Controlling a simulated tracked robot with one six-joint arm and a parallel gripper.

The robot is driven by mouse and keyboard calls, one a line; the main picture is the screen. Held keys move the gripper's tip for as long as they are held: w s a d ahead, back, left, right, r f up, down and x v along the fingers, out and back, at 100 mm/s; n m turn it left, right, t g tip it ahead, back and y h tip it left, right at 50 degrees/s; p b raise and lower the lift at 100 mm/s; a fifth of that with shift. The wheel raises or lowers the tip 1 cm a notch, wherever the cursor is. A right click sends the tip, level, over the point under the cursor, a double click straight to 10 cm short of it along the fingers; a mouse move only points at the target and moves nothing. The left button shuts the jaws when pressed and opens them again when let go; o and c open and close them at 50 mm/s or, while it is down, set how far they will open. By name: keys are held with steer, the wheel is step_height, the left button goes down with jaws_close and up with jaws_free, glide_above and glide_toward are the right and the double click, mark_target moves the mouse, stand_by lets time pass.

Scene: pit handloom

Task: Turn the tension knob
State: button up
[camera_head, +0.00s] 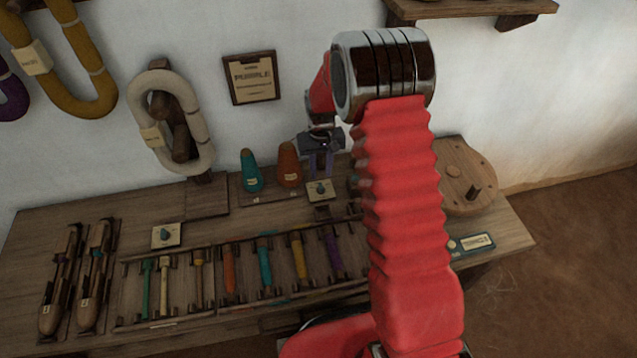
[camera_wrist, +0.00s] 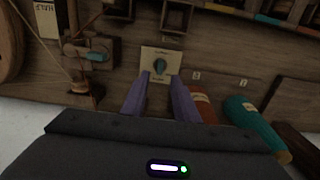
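A small teal-green knob (camera_wrist: 160,66) stands on a pale square plate (camera_wrist: 161,55) in the wrist view. The same knob (camera_head: 320,188) and plate show on the bench in the head view. My gripper (camera_wrist: 161,77) has two purple fingers, spread apart and empty, with their tips pointing at the knob from either side. I cannot tell whether they touch it. In the head view my gripper (camera_head: 320,163) hangs just above the knob. A second plate with a similar knob (camera_head: 166,234) lies at the bench's left; neither plate's lettering is readable.
Teal (camera_head: 250,171) and orange (camera_head: 288,165) cones stand left of my gripper. A rack of coloured bobbins (camera_head: 264,264) lies in front. A winding post with a teal part (camera_wrist: 97,56) stands left of the knob in the wrist view. A round wooden wheel (camera_head: 458,172) is at right.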

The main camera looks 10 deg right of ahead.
mark_target(320, 186)
step_height(320, 186, down, 7)
steer(key=shift+r, duration=0.15)
stand_by(0.4)
jaws_close()
steer(key=shift+a, duration=0.3)
steer(key=shift+d, duration=0.15)
